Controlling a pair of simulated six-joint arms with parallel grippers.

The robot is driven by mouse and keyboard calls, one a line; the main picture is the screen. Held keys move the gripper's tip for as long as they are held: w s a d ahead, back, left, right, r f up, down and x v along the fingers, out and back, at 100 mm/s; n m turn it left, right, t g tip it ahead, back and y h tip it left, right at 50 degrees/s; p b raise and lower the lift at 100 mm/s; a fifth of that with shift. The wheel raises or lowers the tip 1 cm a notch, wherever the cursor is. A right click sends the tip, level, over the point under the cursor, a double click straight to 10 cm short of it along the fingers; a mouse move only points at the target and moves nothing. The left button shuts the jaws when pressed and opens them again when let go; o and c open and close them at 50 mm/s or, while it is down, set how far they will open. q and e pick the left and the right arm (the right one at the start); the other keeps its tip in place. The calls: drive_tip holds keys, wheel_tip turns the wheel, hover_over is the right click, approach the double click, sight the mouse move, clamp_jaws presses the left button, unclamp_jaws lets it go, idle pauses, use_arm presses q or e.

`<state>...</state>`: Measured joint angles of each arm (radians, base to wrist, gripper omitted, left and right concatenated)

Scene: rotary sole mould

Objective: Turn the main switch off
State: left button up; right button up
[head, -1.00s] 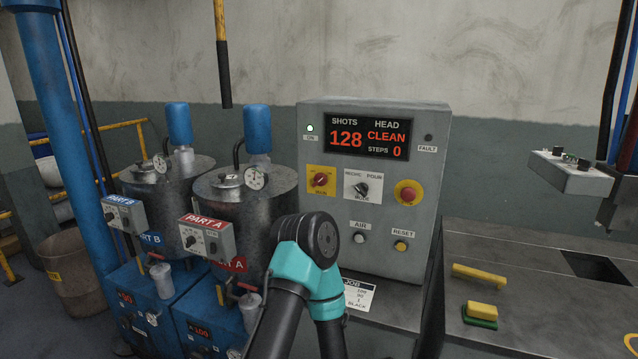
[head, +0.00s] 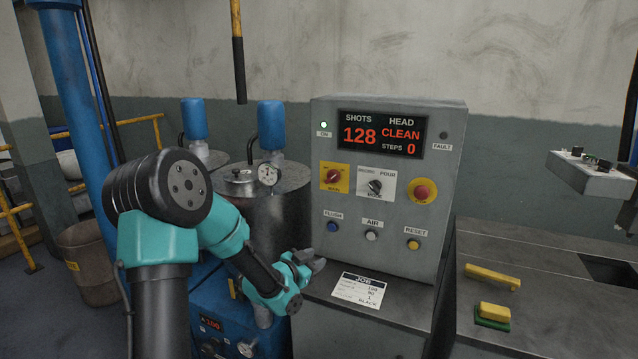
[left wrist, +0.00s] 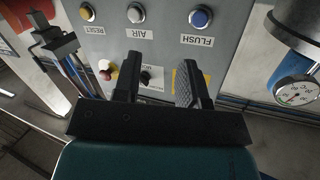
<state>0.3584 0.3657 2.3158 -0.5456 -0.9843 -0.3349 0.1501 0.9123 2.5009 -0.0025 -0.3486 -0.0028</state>
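The main switch (head: 334,177) is a red rotary knob on a yellow plate, at the upper left of the grey control panel (head: 455,130). The green ON lamp above it is lit. The display (head: 381,134) reads SHOTS 128, HEAD CLEAN, STEPS 0. My left gripper (head: 316,262) is in front of the panel, below and left of the switch, touching nothing. In the left wrist view my gripper (left wrist: 158,80) has its two fingers apart with nothing between them. The panel appears upside down there, and the yellow plate (left wrist: 180,82) is partly hidden behind a finger. My right gripper is out of view.
The mode knob (head: 375,187), red stop button (head: 421,192), blue FLUSH button (head: 333,226), AIR button (head: 371,236) and yellow RESET button (head: 413,244) surround the switch. A JOB card (head: 357,289) lies on the ledge. A metal tank (head: 265,205) stands left of the panel.

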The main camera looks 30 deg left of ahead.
sight(330, 180)
use_arm(q)
drive_tip(key=s+a+r+m+t, duration=0.1)
drive_tip(key=a+r+m+t, duration=0.1)
drive_tip(key=r, duration=0.4)
drive_tip(key=s+a+r+m+t, duration=0.1)
drive_tip(key=a+r+m+t, duration=0.1)
drive_tip(key=a+r+m, duration=0.2)
wheel_tip(330, 180, up, 3)
drive_tip(key=shift+a+r+m+t, duration=0.2)
drive_tip(key=shift+a+m+t, duration=0.1)
drive_tip(key=shift+t, duration=0.1)
drive_tip(key=x, duration=1.7)
drive_tip(key=shift+w, duration=0.2)
clamp_jaws()
